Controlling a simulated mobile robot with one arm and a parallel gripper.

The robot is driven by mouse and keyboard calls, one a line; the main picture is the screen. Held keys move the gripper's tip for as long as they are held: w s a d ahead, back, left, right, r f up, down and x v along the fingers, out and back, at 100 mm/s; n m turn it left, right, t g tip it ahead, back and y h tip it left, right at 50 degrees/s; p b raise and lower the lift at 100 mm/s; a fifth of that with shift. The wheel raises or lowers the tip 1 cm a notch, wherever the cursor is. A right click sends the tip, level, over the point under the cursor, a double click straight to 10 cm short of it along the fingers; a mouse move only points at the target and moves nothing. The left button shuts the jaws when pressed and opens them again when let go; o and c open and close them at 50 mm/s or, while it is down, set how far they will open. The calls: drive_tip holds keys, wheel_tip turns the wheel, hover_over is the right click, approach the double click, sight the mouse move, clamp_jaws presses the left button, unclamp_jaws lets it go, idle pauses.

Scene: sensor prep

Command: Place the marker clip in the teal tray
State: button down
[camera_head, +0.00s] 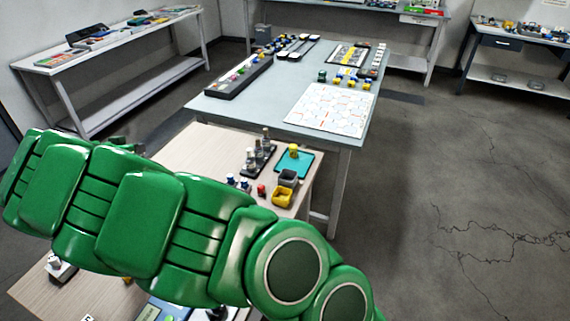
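A teal tray (301,170) lies on the right side of the wooden table. A small yellow object stands upright at its back edge; I cannot tell whether this is the marker clip. No other object can be surely told as the marker clip at this size. My large green arm crosses the lower left and middle of the view and hides much of the wooden table. My gripper is not in view.
Grey and yellow bins (282,197) stand just in front of the teal tray. A dark rack with bottles (258,158) is left of it. A small red object (261,190) is nearby. A grey table (240,107) stands behind. Floor on the right is clear.

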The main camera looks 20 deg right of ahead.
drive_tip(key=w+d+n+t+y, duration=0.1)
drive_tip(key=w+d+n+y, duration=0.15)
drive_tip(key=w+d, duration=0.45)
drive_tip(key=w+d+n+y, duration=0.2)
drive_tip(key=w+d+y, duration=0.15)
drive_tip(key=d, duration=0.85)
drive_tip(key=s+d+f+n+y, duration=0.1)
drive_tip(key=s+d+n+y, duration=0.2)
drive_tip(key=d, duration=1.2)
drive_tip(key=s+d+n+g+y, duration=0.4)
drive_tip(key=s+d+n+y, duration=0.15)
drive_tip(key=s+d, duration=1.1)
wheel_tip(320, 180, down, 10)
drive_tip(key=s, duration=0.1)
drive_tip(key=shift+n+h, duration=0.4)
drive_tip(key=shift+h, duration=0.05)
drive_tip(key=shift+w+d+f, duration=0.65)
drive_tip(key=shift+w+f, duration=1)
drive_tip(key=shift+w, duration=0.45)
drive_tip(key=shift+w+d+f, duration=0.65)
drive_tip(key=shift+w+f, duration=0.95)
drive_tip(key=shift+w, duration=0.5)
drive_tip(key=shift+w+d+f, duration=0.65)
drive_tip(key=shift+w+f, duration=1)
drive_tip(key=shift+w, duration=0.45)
